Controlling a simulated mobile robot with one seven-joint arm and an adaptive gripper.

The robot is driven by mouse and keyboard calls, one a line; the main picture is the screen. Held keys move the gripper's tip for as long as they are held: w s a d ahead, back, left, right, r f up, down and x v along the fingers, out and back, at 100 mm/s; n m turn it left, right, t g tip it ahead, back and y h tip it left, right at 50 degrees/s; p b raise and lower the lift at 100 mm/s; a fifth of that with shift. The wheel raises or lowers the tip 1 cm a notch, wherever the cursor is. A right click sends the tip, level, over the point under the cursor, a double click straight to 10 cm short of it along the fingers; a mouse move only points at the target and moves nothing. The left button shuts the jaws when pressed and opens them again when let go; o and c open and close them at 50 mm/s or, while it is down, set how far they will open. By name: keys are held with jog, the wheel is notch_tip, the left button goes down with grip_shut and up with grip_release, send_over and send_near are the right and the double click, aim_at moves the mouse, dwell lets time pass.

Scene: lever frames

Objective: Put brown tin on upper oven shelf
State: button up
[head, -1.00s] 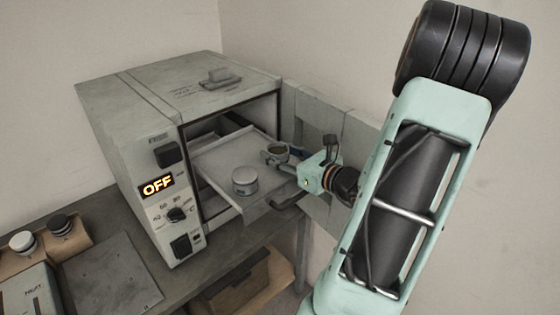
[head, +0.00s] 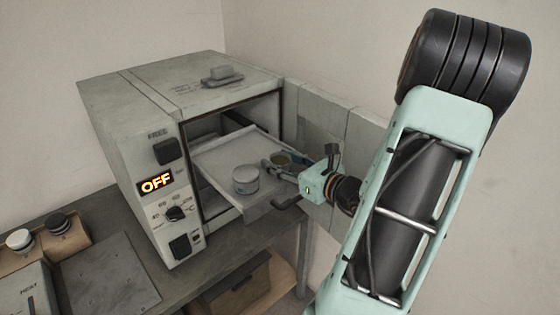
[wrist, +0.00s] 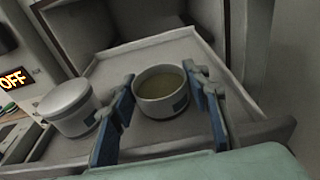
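The brown tin (wrist: 158,104), a pale round tin with brownish contents and a blue label, sits between the two blue fingers of my gripper (wrist: 160,78) in the wrist view. The fingers flank it closely; whether they press on it is unclear. It looks to be at or just above the pulled-out oven shelf (wrist: 150,52), near its right side. In the head view, the tin (head: 288,158) is partly hidden by my gripper (head: 284,161). The shelf (head: 215,160) sticks out of the open oven (head: 130,110).
A white-lidded tin (head: 245,180) stands on the same shelf, left of the brown tin; it also shows in the wrist view (wrist: 70,107). The oven display (head: 156,182) reads OFF. Two lidded tins (head: 20,240) stand at lower left. A wall is close behind the oven.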

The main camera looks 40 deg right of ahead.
jog(key=shift+o, duration=1.1)
jog(key=shift+r, duration=0.15)
jog(key=shift+r+p, duration=0.3)
jog(key=shift+p, duration=0.1)
jog(key=s, duration=0.3)
jog(key=s+r, duration=0.1)
jog(key=s, duration=0.3)
jog(key=s+d+r, duration=0.1)
jog(key=s, duration=0.2)
jog(key=shift+s+b, duration=0.2)
jog(key=shift+b, duration=0.1)
jog(key=shift+s+r, duration=0.1)
jog(key=shift+s, duration=0.6)
